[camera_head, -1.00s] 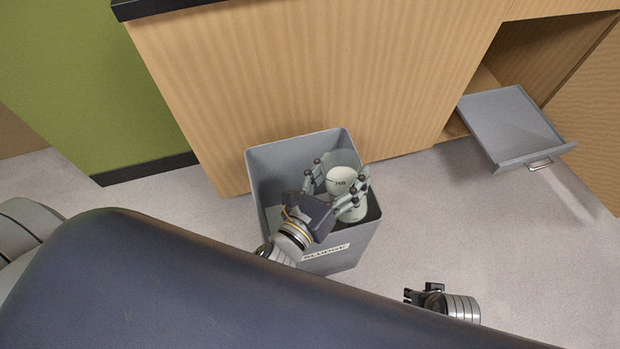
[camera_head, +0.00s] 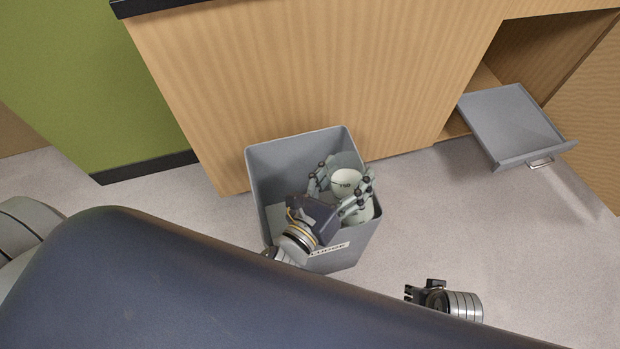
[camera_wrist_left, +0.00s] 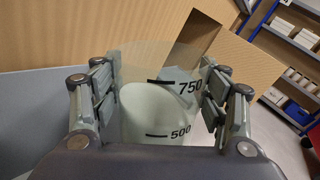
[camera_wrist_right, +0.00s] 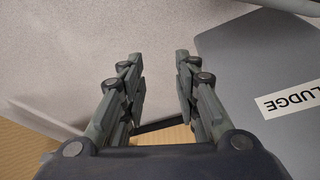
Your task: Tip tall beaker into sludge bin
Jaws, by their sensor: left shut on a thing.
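The tall beaker (camera_head: 346,180) is clear with black marks and holds whitish matter. My left gripper (camera_head: 340,186) is shut on it, a finger on each side, over the mouth of the grey sludge bin (camera_head: 293,152). In the left wrist view the beaker (camera_wrist_left: 160,115) stands between the fingers, with marks 750 and 500 readable and the contents' surface slanted. Whitish matter also shows below the beaker, inside the bin. My right gripper (camera_wrist_right: 160,95) is open and empty beside the bin, whose label shows in the right wrist view (camera_wrist_right: 290,92).
A wooden cabinet (camera_head: 320,80) stands right behind the bin. A grey drawer (camera_head: 510,120) is pulled out at the right. The floor (camera_head: 430,220) between bin and drawer is clear. Shelves with boxes (camera_wrist_left: 290,40) show far off in the left wrist view.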

